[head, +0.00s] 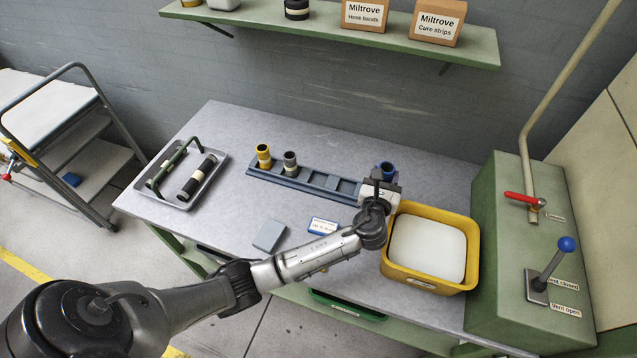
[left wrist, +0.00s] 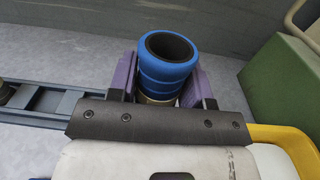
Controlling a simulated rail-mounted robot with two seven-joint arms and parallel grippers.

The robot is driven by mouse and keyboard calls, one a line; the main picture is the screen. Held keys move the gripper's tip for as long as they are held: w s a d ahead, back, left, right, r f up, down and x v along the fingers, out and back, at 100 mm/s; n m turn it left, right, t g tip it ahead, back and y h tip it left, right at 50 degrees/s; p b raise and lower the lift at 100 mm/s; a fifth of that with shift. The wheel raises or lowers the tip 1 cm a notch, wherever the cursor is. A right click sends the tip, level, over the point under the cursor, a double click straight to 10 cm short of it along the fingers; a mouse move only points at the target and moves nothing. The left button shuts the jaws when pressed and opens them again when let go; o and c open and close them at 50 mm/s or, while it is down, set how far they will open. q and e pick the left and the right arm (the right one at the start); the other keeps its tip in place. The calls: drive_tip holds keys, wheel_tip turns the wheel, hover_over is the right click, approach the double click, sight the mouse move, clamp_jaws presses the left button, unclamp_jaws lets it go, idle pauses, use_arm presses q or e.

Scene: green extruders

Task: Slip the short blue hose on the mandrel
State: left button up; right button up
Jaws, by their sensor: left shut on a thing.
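The short blue hose (head: 386,169) stands upright at the right end of the blue-grey rack (head: 325,180) in the head view. My left gripper (head: 383,183) is shut on it. In the left wrist view the blue hose (left wrist: 166,62) sits between the two purple fingers of the left gripper (left wrist: 165,88), its open dark top facing up. A beige part shows just below the blue; I cannot tell whether it belongs to the hose. The hose's foot is hidden, so I cannot tell if it touches the rack. No mandrel can be made out for certain. My right gripper is not in view.
A yellow hose (head: 263,156) and a grey hose (head: 290,163) stand in the rack. A yellow bin (head: 430,282) with a white content is close right of my gripper. A green machine (head: 515,260) stands at right.

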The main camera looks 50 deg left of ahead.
use_arm(q)
drive_tip(key=shift+h, duration=0.3)
drive_tip(key=a+f, duration=0.2)
drive_tip(key=a, duration=0.1)
drive_tip(key=a+f+b, duration=0.1)
drive_tip(key=a+f, duration=0.1)
drive_tip(key=a, duration=0.2)
drive_tip(key=a+f+b, duration=0.1)
drive_tip(key=a+f, duration=0.1)
drive_tip(key=a, duration=0.2)
drive_tip(key=shift+s+a+f, duration=0.15)
drive_tip(key=shift+s+f, duration=0.2)
drive_tip(key=shift+f, duration=0.05)
drive_tip(key=shift+f+b, duration=0.3)
drive_tip(key=shift+f, duration=0.05)
drive_tip(key=shift+f+b, duration=0.75)
drive_tip(key=shift+f, duration=0.9)
drive_tip(key=shift+f, duration=0.15)
drive_tip(key=o, duration=1)
drive_tip(key=shift+o, duration=0.2)
